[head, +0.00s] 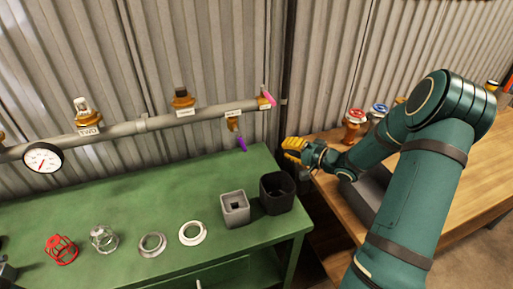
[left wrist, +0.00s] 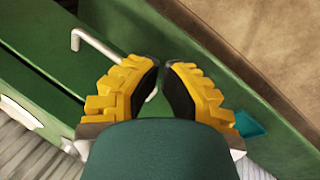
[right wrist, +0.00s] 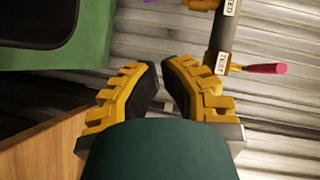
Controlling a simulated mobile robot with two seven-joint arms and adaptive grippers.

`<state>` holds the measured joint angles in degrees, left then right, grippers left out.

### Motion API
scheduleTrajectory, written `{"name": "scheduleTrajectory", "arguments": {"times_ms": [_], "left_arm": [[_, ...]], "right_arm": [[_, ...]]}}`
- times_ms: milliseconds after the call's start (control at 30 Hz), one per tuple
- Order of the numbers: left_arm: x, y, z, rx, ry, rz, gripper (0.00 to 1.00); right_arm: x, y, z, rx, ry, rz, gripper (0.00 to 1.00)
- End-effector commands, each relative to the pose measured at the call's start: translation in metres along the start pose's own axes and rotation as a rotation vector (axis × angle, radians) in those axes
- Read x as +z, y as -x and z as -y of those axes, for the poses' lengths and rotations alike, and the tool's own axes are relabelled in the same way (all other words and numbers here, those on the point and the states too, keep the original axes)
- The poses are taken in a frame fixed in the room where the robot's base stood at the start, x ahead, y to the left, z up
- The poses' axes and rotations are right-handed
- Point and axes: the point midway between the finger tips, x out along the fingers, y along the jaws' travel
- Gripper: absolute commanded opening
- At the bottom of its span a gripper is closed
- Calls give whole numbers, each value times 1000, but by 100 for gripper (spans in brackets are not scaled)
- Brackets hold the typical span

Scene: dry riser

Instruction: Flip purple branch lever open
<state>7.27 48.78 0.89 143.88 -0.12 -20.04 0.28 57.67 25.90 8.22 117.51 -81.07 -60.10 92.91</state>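The purple lever (head: 242,144) hangs down, slightly tilted, from a brass branch valve (head: 233,124) under the right part of the grey pipe (head: 155,122). A sliver of purple shows at the top edge of the right wrist view (right wrist: 150,1). My right gripper (head: 287,150) is right of and apart from the lever, beyond the green bench's right end. Its fingers (right wrist: 160,63) stand apart with a narrow empty gap. My left gripper is outside the head view. In its wrist view its fingers (left wrist: 162,65) are also slightly apart and hold nothing.
A pink lever (head: 270,98) sits at the pipe's right end. A wooden bench (head: 455,185) lies right, behind my right arm. A gauge (head: 43,159) hangs left.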

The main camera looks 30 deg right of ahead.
Motion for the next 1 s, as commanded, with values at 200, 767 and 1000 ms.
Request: {"name": "scheduleTrajectory", "arguments": {"times_ms": [200,767,1000], "left_arm": [[0,-6,2,0,-1,-2,0],[-4,-30,12,-1,-2,-15,0],[-4,-33,12,-1,-2,-18,0]], "right_arm": [[1,-29,0,-2,0,2,0],[21,-118,-1,1,-2,2,0],[29,-126,0,1,-1,0,0]]}}
